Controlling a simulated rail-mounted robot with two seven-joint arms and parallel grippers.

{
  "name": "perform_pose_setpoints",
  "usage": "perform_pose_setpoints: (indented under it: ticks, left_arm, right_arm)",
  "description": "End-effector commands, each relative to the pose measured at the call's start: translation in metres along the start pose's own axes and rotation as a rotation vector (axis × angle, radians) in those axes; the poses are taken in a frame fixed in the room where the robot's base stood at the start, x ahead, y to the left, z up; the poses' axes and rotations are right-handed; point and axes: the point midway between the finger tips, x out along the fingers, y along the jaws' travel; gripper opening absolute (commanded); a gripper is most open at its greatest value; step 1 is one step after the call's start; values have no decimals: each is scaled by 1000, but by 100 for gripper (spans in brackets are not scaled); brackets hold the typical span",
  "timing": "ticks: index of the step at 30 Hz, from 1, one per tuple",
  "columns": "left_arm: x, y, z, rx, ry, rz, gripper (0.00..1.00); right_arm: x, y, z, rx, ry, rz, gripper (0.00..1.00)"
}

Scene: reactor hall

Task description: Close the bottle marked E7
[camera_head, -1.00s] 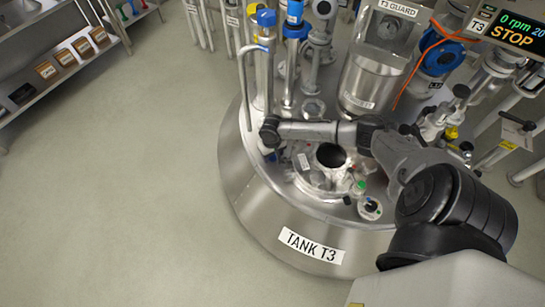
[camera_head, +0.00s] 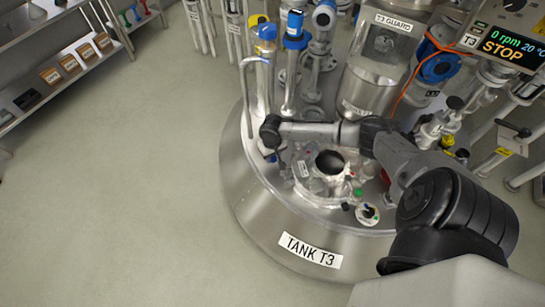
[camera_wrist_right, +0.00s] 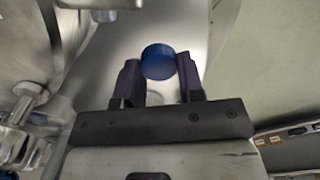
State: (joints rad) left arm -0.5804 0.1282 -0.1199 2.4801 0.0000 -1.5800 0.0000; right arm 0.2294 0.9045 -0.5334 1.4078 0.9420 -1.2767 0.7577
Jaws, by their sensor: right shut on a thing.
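A round blue cap (camera_wrist_right: 158,60) shows between the fingertips in the right wrist view. My right gripper (camera_wrist_right: 158,78) is shut on it. In the head view my right arm reaches across tank T3, and its wrist end hangs over the left part of the tank lid (camera_head: 262,190); the fingers are mostly hidden below the wrist. I cannot make out a bottle or an E7 mark in either view, so I cannot tell whether the cap sits on a bottle. My left gripper is not in view.
Tank T3's lid has an open dark port (camera_head: 330,162) right of my wrist. Upright pipes with blue tops (camera_head: 294,40) stand behind. The T3 guard (camera_head: 385,45) and a display (camera_head: 505,45) are at upper right. A shelf (camera_head: 70,65) stands far left; the floor between is clear.

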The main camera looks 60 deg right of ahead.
Motion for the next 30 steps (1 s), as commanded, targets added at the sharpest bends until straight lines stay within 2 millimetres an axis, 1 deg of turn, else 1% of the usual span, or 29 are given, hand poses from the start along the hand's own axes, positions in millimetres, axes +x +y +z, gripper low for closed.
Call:
perform_pose_setpoints:
  ticks: [1, 3, 6, 10, 15, 25, 30]
  left_arm:
    - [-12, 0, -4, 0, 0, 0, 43]
    - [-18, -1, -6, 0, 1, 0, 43]
    - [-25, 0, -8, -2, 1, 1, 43]
    - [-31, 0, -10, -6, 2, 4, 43]
    - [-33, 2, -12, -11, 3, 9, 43]
    - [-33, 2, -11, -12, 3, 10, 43]
    - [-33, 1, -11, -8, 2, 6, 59]
  right_arm:
    - [-15, 0, 0, 0, 0, 1, 14]
    - [-26, 0, 0, -1, -1, 1, 14]
    - [-39, 0, 0, -1, -1, 0, 14]
    - [-50, 0, 0, -1, -2, 0, 14]
    - [-55, 0, 1, -1, -2, 0, 14]
    - [-54, 0, 0, 0, -2, 1, 14]
    - [-54, 0, 0, 0, -2, 1, 14]
